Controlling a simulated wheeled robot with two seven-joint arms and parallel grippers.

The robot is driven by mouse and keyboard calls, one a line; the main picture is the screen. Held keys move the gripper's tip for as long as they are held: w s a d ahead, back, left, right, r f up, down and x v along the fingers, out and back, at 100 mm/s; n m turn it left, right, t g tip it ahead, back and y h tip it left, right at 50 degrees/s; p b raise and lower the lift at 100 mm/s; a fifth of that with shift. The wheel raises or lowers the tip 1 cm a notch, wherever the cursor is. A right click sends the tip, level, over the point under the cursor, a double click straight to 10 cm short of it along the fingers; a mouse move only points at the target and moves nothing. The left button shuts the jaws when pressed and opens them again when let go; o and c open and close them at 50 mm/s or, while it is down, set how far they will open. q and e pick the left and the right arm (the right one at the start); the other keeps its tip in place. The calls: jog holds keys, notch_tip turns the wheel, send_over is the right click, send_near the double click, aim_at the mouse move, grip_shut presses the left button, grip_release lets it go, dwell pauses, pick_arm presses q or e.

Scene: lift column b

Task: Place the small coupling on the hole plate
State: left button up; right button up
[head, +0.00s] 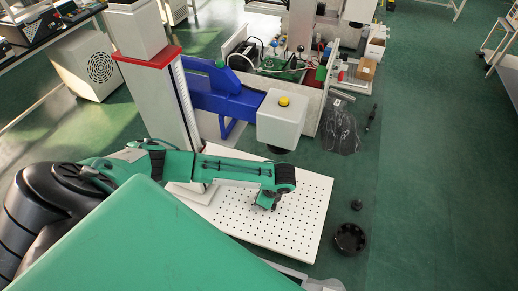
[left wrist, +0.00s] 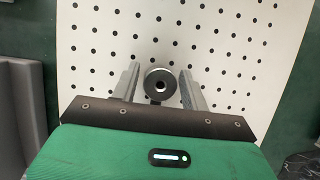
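The small coupling (left wrist: 158,84) is a dark grey round part with a bright ring and a central hole. In the left wrist view it sits between the two fingers of my left gripper (left wrist: 159,76), with narrow gaps of white showing at its sides. The gripper looks open around it. In the head view my left gripper (head: 266,203) points down low over the white hole plate (head: 310,187), and the coupling there is too small to tell. The hole plate also fills the background of the left wrist view (left wrist: 245,60). My right gripper is not in view.
A black ring-shaped part (head: 349,238) and a small black part (head: 357,204) lie right of the plate. A white column with a red collar (head: 147,56) and a blue machine (head: 222,97) stand behind.

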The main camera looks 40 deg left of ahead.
pick_arm(q)
jog(key=shift+r, duration=0.15)
jog(key=b+v, duration=0.1)
jog(key=v, duration=0.4)
jog(key=shift+w+d+b, duration=0.1)
jog(key=shift+d+b, duration=0.05)
jog(key=shift+b, duration=0.25)
jog(key=d+b, duration=0.1)
jog(key=d, duration=0.2)
jog(key=w+d+b, duration=0.1)
jog(key=d, duration=0.2)
jog(key=w+d+b, duration=0.1)
jog(key=d, duration=0.3)
jog(key=shift+w, duration=0.25)
jog(key=shift+w+d, duration=0.2)
jog(key=shift+d, duration=0.45)
